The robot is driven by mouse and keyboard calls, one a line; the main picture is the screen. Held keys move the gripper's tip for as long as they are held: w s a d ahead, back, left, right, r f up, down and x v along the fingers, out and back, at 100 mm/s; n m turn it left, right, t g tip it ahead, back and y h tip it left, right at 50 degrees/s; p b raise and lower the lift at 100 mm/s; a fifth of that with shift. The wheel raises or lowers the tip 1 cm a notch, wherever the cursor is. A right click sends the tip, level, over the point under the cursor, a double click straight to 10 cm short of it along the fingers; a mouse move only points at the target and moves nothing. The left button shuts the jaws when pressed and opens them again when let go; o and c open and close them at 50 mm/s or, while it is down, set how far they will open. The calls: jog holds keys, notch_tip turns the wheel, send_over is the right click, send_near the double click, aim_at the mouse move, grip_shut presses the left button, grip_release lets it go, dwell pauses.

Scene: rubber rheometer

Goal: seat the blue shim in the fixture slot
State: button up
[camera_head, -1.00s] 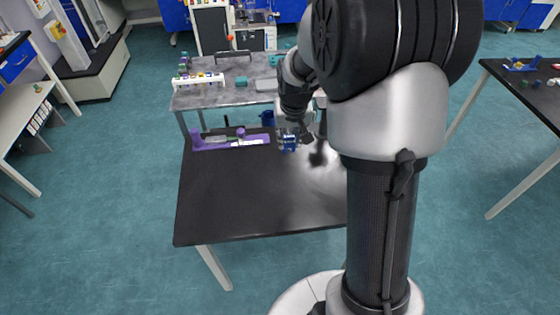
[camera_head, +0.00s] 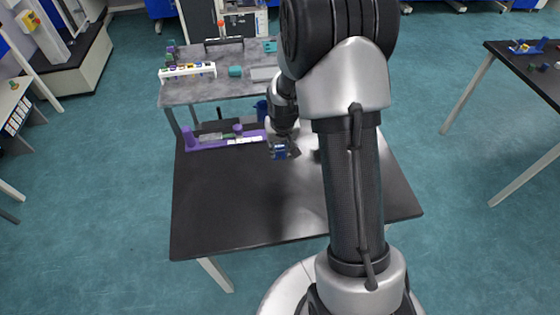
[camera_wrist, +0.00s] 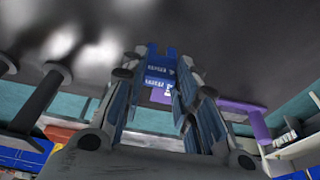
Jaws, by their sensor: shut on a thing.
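The blue shim (camera_head: 280,153) is held between the fingers of my gripper (camera_head: 283,150), above the black table. In the wrist view, the blue shim (camera_wrist: 160,66) shows between the fingertips of my gripper (camera_wrist: 163,80), and the fingers are shut on it. The purple fixture (camera_head: 207,146) lies along the table's back left edge, with upright purple ends. My gripper is just right of the fixture in the picture and apart from it. The fixture (camera_wrist: 232,106) shows partly behind the fingers in the wrist view. Its slot cannot be made out.
The black table (camera_head: 235,205) is clear in front of the fixture. A grey bench (camera_head: 215,95) behind it carries a white rack (camera_head: 188,71) of coloured pieces and a teal block (camera_head: 235,71). My arm hides part of the table's right side. Another table (camera_head: 530,75) stands at the right.

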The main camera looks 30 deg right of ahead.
jog(key=x, duration=0.3)
jog(key=s+b+x, duration=0.1)
jog(key=x, duration=0.2)
jog(key=shift+s+a+f, duration=0.1)
jog(key=shift+s+a, duration=0.05)
jog(key=shift+a, duration=0.05)
jog(key=shift+s+b, duration=0.1)
jog(key=shift+b, duration=0.2)
jog(key=o, duration=0.6)
jog(key=shift+f, duration=0.15)
jog(key=o, duration=0.5)
